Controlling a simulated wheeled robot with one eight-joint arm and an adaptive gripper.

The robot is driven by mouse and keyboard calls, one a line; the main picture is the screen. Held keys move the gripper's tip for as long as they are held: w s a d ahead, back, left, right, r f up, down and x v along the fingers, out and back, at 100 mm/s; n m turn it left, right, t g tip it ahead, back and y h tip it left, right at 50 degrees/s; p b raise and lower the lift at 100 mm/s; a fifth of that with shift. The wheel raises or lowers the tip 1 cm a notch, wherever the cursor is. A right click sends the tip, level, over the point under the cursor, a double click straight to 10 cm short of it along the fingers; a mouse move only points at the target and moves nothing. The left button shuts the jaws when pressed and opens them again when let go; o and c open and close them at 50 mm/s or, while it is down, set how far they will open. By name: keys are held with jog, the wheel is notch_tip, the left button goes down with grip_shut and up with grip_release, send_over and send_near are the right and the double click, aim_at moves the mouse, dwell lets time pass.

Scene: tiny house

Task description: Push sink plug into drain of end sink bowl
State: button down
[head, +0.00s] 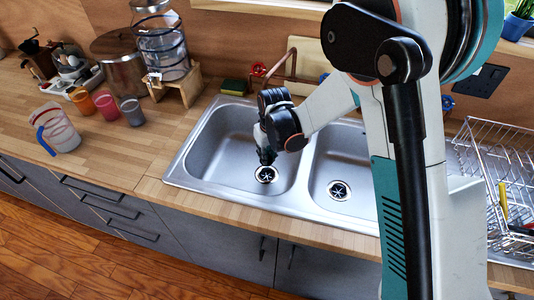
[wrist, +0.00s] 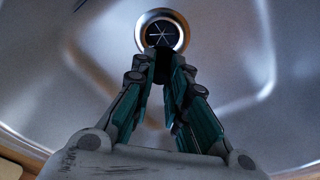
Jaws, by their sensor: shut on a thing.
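The left, end sink bowl (head: 212,160) is steel and empty apart from its drain (head: 266,175), a round ring with a dark star-patterned centre. In the wrist view the same drain (wrist: 162,32) lies just beyond my fingertips. My gripper (head: 266,156) points down into this bowl, just above and behind the drain. In the wrist view my gripper (wrist: 162,62) is shut on a small dark thing (wrist: 162,70), which appears to be the sink plug. The fingers hide most of it. I cannot tell whether it touches the drain.
The second bowl (head: 335,160) with its own drain (head: 339,191) is to the right. A copper-coloured tap (head: 292,62) stands behind. A wire dish rack (head: 500,160) is at right. Cups (head: 107,105), a clear jug (head: 58,130) and a glass dispenser (head: 165,45) stand at left.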

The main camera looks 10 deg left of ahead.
aim_at(270, 164)
jog(key=shift+f+b, duration=2.4)
jog(key=shift+f, duration=0.5)
jog(key=shift+f+b, duration=1.3)
jog(key=shift+b, duration=0.15)
jog(key=c, duration=1.5)
grip_release()
jog(key=shift+r, duration=0.2)
jog(key=r, duration=0.4)
jog(key=s+r, duration=0.1)
jog(key=r, duration=0.2)
jog(key=d+r, duration=0.1)
jog(key=r, duration=0.3)
jog(key=shift+s+r, duration=0.15)
jog(key=shift+r, duration=0.2)
